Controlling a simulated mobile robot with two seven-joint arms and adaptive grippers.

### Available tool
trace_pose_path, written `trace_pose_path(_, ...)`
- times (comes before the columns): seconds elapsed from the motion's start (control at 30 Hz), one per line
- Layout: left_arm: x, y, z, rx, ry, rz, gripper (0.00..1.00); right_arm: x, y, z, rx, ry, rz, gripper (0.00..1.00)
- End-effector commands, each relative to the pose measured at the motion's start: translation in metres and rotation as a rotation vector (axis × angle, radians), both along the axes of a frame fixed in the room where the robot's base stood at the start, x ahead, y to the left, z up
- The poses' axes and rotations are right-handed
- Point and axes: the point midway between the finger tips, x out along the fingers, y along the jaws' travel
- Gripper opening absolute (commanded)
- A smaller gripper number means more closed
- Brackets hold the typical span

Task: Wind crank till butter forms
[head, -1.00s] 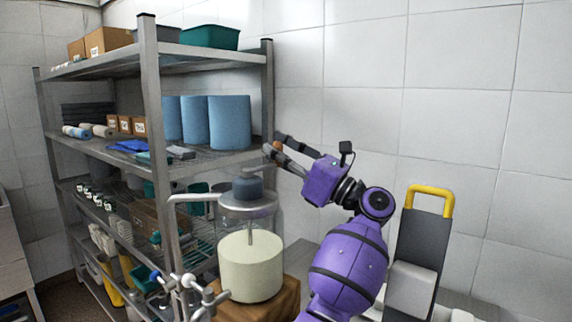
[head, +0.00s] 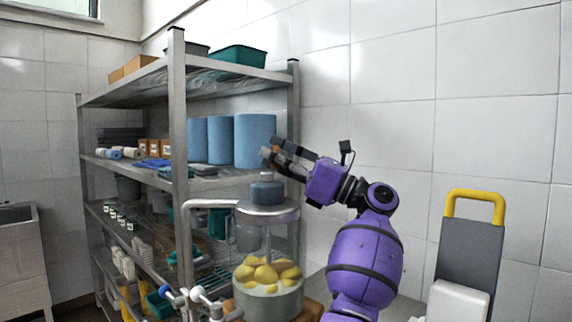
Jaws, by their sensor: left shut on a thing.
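A butter churn stands at lower centre in the head view, with a round metal lid (head: 280,212) and a dark blue hub (head: 267,191) on top. A shaft runs from the lid down into the clear jar (head: 268,303). Yellow butter lumps (head: 265,272) lie on pale liquid in the jar. My left gripper (head: 271,151) is above the hub, its fingers shut on the small brown crank knob (head: 265,153). The fingers partly hide the crank. My right gripper is not in view.
A metal shelf rack (head: 179,120) stands close behind the churn, with blue rolls (head: 255,141) near my left gripper. A grey panel with a yellow handle (head: 475,195) stands at the right. The tiled wall is behind my arm.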

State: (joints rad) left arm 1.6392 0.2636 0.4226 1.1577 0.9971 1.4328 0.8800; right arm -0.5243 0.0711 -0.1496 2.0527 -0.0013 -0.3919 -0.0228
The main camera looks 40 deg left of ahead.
Motion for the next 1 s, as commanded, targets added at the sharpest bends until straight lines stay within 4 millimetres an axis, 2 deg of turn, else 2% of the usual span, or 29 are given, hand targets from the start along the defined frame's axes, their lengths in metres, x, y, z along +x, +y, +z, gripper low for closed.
trace_pose_path(0.03,-0.003,0.006,-0.007,-0.009,0.0,0.005,0.0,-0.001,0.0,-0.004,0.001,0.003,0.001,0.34)
trace_pose_path(0.23,-0.009,0.016,-0.005,-0.008,0.002,0.153,0.0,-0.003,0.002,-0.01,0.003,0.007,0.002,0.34)
trace_pose_path(0.5,-0.018,0.025,-0.006,-0.01,0.002,0.172,0.0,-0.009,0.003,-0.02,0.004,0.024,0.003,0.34)
trace_pose_path(1.0,-0.025,0.029,-0.006,-0.01,0.001,0.275,0.0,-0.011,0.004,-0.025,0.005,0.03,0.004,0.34)
